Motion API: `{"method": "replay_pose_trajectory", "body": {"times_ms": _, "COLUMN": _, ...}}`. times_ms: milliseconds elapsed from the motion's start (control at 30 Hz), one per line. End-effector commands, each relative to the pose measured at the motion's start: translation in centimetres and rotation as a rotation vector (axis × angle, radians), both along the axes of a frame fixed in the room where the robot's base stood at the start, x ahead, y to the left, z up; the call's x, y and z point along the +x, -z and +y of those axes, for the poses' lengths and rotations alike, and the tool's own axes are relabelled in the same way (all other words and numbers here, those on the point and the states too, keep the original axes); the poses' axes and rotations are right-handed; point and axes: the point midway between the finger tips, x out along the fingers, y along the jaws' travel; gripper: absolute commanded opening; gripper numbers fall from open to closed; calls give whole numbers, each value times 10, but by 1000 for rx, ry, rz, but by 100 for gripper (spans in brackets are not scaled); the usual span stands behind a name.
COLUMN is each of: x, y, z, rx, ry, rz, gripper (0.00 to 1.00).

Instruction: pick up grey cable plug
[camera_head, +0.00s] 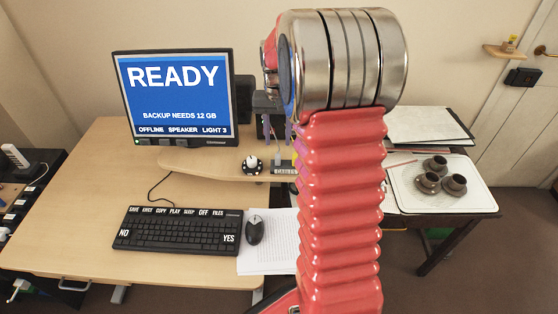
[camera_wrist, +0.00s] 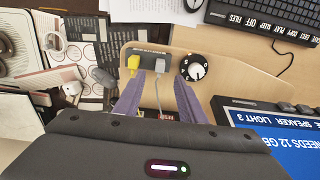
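In the wrist view the grey cable plug (camera_wrist: 163,64) sits at a dark cable holder (camera_wrist: 152,51) on the wooden shelf, with a thin pale cable running from it toward my gripper. A yellow plug (camera_wrist: 133,63) is beside it on the left. My gripper (camera_wrist: 158,80) has two purple fingers spread apart, with the grey plug just beyond the gap between their tips. Nothing is visibly held. In the head view my arm hides most of the gripper; the holder labelled CABLES (camera_head: 284,171) shows beside the arm, and I cannot make out the grey plug clearly there.
A black dial with a white knob (camera_wrist: 196,67) stands close right of the plug. The monitor (camera_head: 178,98) is at the back left; the keyboard (camera_head: 180,230) and mouse (camera_head: 255,230) are in front. A side table with a white tray (camera_head: 405,190) of cups is at right.

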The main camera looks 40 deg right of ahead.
Motion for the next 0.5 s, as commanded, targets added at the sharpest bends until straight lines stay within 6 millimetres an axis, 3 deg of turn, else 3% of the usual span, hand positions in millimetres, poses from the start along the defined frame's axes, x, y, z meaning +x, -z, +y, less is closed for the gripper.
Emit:
{"method": "replay_pose_trajectory", "body": {"times_ms": 200, "x": 0, "y": 27, "z": 0, "rx": 1, "ry": 0, "rz": 1, "gripper": 37}}
{"method": "replay_pose_trajectory", "body": {"times_ms": 500, "x": 0, "y": 30, "z": 0, "rx": -1, "ry": 0, "rz": -1, "gripper": 37}}
